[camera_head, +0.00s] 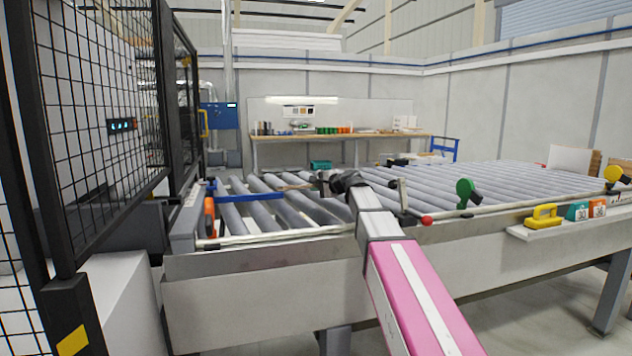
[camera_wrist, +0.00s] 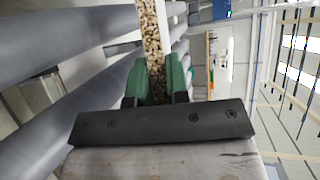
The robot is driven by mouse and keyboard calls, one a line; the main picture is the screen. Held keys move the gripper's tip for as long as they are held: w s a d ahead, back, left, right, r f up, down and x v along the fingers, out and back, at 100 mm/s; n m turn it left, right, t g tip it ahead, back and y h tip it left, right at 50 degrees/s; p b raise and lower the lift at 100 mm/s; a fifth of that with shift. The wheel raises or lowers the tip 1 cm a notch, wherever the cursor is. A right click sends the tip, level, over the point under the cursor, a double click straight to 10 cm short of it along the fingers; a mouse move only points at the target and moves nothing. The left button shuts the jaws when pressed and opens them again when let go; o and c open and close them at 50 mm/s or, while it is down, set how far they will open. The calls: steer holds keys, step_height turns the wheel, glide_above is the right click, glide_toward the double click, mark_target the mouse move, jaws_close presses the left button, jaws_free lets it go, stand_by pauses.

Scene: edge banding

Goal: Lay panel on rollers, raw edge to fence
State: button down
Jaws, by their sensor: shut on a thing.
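In the wrist view my gripper (camera_wrist: 160,82) has its green fingers shut on the panel (camera_wrist: 152,38). The panel's speckled raw chipboard edge faces the wrist camera, with a pale face beside it. Grey rollers (camera_wrist: 85,85) lie to the left of the panel in that view. I cannot tell whether the panel touches them. In the head view my arm reaches over the front rail to my gripper (camera_head: 326,180), which is small above the rollers (camera_head: 262,208). The panel is hard to make out there. A pale rail (camera_head: 290,237), perhaps the fence, runs along the table's near side.
A black mesh guard (camera_head: 95,110) stands at the left. A blue bar (camera_head: 250,197) crosses the left rollers. A yellow-handled tool (camera_head: 544,214) sits on a side shelf. The right-hand rollers (camera_head: 500,178) look mostly clear.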

steer(key=shift+f, duration=2.85)
steer(key=shift+c, duration=0.4)
jaws_free()
steer(key=v, duration=0.7)
steer(key=shift+s+d, duration=0.15)
steer(key=shift+s+d, duration=0.1)
